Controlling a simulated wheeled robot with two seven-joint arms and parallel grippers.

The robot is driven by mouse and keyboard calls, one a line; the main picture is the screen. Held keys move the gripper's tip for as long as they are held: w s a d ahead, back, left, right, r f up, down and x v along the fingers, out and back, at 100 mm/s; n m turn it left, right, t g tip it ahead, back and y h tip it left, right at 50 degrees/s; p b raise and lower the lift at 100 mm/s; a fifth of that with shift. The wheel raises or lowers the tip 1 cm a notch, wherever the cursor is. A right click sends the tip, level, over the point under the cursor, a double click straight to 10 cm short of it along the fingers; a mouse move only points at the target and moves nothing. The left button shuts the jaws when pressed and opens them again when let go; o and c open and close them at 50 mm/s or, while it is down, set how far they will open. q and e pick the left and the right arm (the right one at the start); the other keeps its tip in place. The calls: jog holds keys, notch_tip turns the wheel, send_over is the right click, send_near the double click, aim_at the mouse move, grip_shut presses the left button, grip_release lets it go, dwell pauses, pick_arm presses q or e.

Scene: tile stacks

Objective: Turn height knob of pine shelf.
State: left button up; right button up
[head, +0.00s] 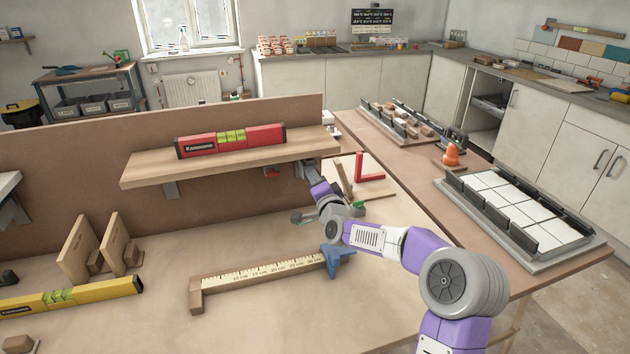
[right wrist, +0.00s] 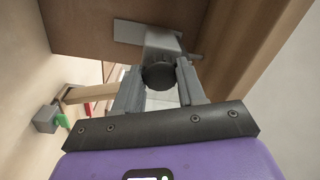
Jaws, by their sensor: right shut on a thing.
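The pine shelf (head: 225,165) is a light wooden board on a brown back panel, with a red spirit level (head: 231,140) lying on it. My right gripper (head: 304,168) is under the shelf's right end. In the right wrist view, the dark round height knob (right wrist: 158,76) sits between the fingers of my right gripper (right wrist: 158,82), below a grey bracket block (right wrist: 162,43) under the board. The fingers are shut on the knob. The knob is hidden in the head view. My left gripper is not in view.
A wooden ruler (head: 265,273) with a blue slider (head: 337,259) lies in front on the bench. A yellow level (head: 70,297) and upright wooden pieces (head: 78,248) are at left. A red square (head: 368,170) stands right of the gripper. The bench between has free room.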

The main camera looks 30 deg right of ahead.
jog(key=m+h, duration=0.1)
jog(key=m, duration=1.6)
jog(key=shift+a+m+g, duration=0.1)
jog(key=shift+m+g, duration=0.2)
jog(key=shift+m, duration=0.2)
jog(key=o, duration=1.1)
jog(key=shift+c, duration=0.2)
jog(key=p+v, duration=0.1)
jog(key=v, duration=0.6)
jog(key=shift+s, duration=0.3)
